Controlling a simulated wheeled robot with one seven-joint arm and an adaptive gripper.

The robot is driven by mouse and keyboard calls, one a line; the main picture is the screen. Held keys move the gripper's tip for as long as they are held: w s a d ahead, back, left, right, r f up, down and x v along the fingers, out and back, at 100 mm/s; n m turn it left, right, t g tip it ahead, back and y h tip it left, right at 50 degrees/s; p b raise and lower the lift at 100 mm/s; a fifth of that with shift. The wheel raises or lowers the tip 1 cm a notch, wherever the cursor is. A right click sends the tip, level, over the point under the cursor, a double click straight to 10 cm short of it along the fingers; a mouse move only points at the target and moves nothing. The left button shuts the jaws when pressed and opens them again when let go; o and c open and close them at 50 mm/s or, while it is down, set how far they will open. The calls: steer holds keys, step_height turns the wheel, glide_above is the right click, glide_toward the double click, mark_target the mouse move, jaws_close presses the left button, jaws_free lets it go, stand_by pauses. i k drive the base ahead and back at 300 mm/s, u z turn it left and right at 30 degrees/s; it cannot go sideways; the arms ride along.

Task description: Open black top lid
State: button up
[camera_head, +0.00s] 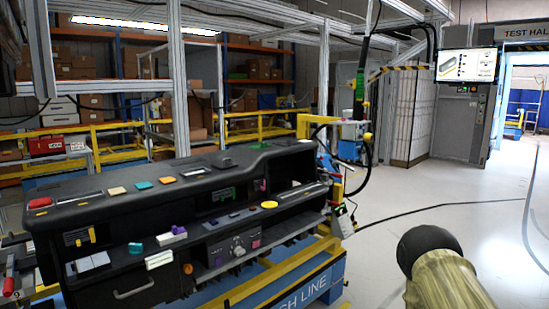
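The black dashboard module (130,205) stands on a blue and yellow stand in the left half of the head view. Its long black top surface carries several small coloured parts and flat dark panels. One small dark panel (224,163) lies flat on the top near the far side, and a grey-edged slot panel (195,171) lies left of it. I cannot tell which part is the black top lid, or see any lid standing open. My gripper is not visible. A rounded black and khaki piece (440,265), which looks like part of my arm, shows at the lower right, apart from the module.
A yellow bracket with cables (335,125) rises at the module's right end. Grey frame posts (180,80) stand behind it, with yellow rails (255,125) beyond. A dark cable (430,208) lies on the floor at right. The grey floor there is mostly clear.

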mark_target(224, 165)
steer(key=z, duration=1.4)
steer(key=i, duration=1.7)
steer(key=u, duration=2.25)
